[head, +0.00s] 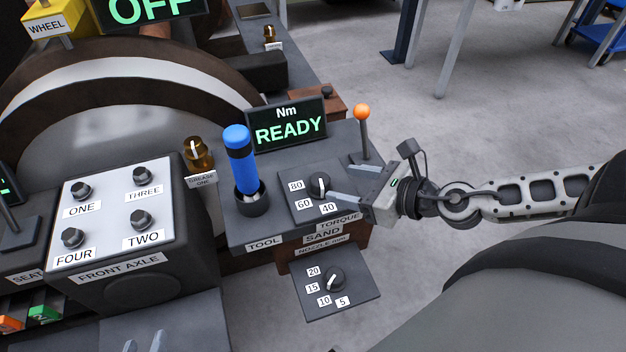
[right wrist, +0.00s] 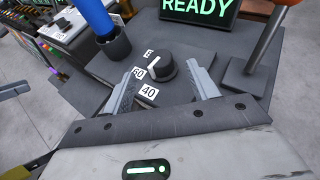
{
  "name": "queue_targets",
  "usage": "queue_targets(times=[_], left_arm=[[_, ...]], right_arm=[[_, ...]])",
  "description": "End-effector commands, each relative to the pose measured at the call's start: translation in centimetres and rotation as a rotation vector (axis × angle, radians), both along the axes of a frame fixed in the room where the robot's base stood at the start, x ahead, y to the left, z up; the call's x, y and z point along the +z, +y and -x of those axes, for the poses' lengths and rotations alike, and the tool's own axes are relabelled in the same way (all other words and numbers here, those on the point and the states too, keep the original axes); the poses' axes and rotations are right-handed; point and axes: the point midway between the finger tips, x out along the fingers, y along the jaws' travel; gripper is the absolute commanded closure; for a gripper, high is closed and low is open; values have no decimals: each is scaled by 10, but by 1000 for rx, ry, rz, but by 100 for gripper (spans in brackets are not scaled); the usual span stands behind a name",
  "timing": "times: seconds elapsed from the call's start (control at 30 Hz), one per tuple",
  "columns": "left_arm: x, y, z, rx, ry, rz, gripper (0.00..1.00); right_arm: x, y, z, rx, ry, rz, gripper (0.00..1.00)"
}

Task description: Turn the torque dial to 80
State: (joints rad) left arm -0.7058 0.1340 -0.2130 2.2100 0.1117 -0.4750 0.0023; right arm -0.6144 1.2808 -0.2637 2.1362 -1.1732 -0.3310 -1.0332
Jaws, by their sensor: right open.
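The torque dial (head: 319,186) is a black knob with a white pointer line on a dark panel (head: 290,205), with labels 80, 60 and 40 on its left and near sides. In the right wrist view the dial (right wrist: 160,68) lies just beyond and between my fingertips; I cannot tell its exact setting. My right gripper (head: 340,176) is open and empty, reaching in from the right with its fingers apart at the dial; it also shows in the right wrist view (right wrist: 166,75). My left gripper (head: 144,342) shows only as two separated fingertips at the bottom edge.
A blue-handled tool (head: 241,165) stands in a holder left of the dial. An orange-topped lever (head: 363,125) rises behind my right gripper. A READY display (head: 289,127) stands behind the panel. The sand nozzle dial (head: 334,278) is below; the front axle box (head: 120,220) is left.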

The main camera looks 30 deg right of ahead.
Motion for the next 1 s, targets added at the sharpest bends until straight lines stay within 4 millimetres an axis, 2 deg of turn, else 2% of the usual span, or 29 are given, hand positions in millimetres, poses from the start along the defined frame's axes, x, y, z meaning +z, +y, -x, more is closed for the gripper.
queue_targets(times=[0.1,0.43,0.7,1.0], left_arm=[[-2,0,-1,0,-8,-1,64],[8,0,-2,1,-11,1,64],[4,0,0,1,8,-1,64],[6,0,-2,1,2,0,64]], right_arm=[[-3,6,-12,3,-7,-4,41],[-14,17,-41,-2,-5,-5,41],[-28,29,-67,-1,-3,-4,41],[-34,34,-76,2,0,-2,41]])
